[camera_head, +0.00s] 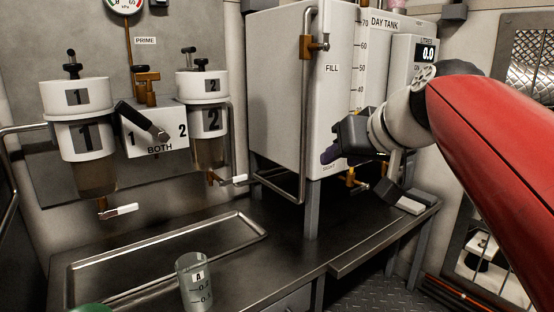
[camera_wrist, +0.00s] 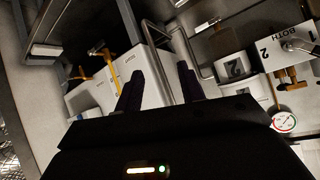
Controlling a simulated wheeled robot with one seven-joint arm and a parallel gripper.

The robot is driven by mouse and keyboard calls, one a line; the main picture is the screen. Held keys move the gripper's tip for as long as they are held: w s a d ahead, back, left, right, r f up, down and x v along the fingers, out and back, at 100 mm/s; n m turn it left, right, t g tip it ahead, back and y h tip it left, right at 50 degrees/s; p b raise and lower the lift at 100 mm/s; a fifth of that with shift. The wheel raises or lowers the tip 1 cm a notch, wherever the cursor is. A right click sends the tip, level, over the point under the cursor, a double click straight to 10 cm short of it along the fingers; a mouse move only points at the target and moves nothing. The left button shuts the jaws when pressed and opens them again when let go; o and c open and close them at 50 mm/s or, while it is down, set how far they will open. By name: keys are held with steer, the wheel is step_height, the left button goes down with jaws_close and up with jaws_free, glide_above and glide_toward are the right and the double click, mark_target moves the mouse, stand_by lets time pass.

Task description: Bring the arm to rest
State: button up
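My arm, with its red upper shell and white wrist, reaches in from the right in the head view. My gripper (camera_head: 328,156) is raised above the bench, in front of the white day tank (camera_head: 278,90) near its lower part. In the wrist view, the two dark purple fingers of my gripper (camera_wrist: 161,80) stand apart with nothing between them. I cannot tell whether the fingers touch the tank.
Two filter bowls, 1 (camera_head: 84,135) and 2 (camera_head: 207,120), flank a selector valve (camera_head: 157,130) on the left wall. A beaker marked A (camera_head: 193,285) stands in front of a shallow metal tray (camera_head: 150,268). The bench (camera_head: 285,255) below my gripper is clear.

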steer(key=s+d+f+m+g+h, duration=0.1)
steer(key=s+d+f+g+h, duration=0.1)
steer(key=s+f, duration=0.9)
steer(key=s+d+f+m+g+h, duration=0.15)
steer(key=s+f, duration=0.55)
steer(key=f, duration=0.9)
step_height(320, 180, up, 14)
steer(key=p, duration=1.3)
steer(key=shift+s+d+f+g+h, duration=0.2)
steer(key=shift+g+h, duration=0.15)
steer(key=shift+g, duration=0.1)
steer(key=shift+o, duration=0.4)
